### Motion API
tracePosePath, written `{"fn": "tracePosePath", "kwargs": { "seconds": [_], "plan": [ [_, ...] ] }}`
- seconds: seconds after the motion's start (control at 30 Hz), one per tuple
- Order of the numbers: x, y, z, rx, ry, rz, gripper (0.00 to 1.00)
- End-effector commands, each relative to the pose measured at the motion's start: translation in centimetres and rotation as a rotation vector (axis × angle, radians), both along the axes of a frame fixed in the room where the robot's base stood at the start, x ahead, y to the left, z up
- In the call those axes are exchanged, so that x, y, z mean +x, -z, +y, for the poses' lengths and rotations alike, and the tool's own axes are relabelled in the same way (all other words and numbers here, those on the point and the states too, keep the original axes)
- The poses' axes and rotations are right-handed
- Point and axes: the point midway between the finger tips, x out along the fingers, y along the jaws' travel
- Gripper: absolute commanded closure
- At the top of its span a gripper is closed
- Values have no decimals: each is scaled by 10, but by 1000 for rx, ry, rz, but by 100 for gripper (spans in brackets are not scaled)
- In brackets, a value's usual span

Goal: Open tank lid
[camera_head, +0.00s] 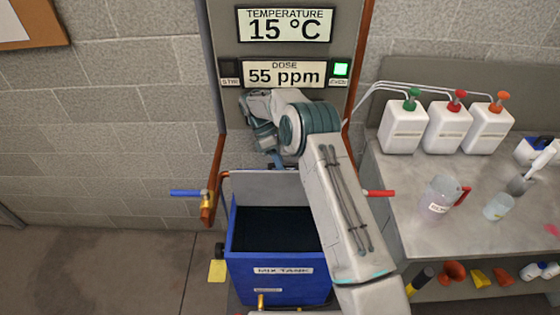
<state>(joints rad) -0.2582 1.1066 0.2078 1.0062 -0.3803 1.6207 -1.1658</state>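The blue mix tank (240,268) stands on the floor below the display panel, and its dark inside shows from above. Its grey lid (262,186) is raised, standing steeply tilted at the back edge of the tank. My gripper (277,160) is at the end of my arm, just above the lid's top edge. It is small and partly hidden by my arm, so I cannot tell whether its fingers are open or whether it touches the lid.
A blue-handled valve (188,193) is left of the tank and a red-handled valve (380,193) is right. The display panel (284,50) rises behind. A grey counter (420,190) with bottles and a jug (439,194) stands at right. Floor at left is clear.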

Motion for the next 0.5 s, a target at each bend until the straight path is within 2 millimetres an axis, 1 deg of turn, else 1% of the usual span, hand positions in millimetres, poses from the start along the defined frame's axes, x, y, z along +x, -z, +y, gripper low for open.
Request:
{"fn": "tracePosePath", "kwargs": {
  "seconds": [0.23, 0.33, 0.43, 0.5],
  "plan": [
    [2, -5, -1, 0, 2, -6, 64],
    [2, -11, -1, 1, 2, -8, 64],
    [2, -24, 0, 2, 1, -9, 64],
    [2, -38, 0, 2, 3, -9, 64]
  ]
}}
